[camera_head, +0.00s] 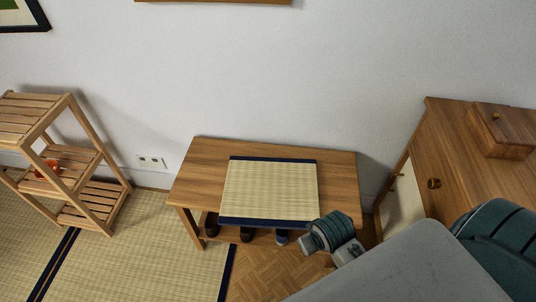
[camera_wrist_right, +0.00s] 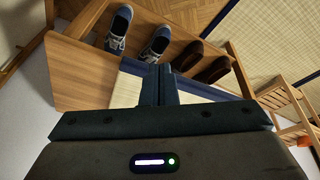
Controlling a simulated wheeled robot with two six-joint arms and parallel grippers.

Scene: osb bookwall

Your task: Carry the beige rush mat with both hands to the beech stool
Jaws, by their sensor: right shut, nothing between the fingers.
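The beige rush mat (camera_head: 268,190) has dark blue borders along its far and near edges. It lies flat on a low wooden bench (camera_head: 200,165); I cannot tell whether this bench is the beech stool, and no other stool shows. My right gripper (camera_wrist_right: 161,72) is shut and empty in the right wrist view. It is close to the mat (camera_wrist_right: 126,90), whose middle it hides; I cannot tell if it touches. In the head view my right wrist is by the mat's near right corner, its fingertips hidden. My left gripper is not in view.
Several shoes stand under the bench, including a blue sneaker (camera_wrist_right: 118,30) and a brown shoe (camera_wrist_right: 190,55). A slatted wooden shelf (camera_head: 75,150) is at left, holding an orange thing (camera_head: 47,169). A wooden cabinet (camera_head: 445,150) with a box (camera_head: 503,130) is at right.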

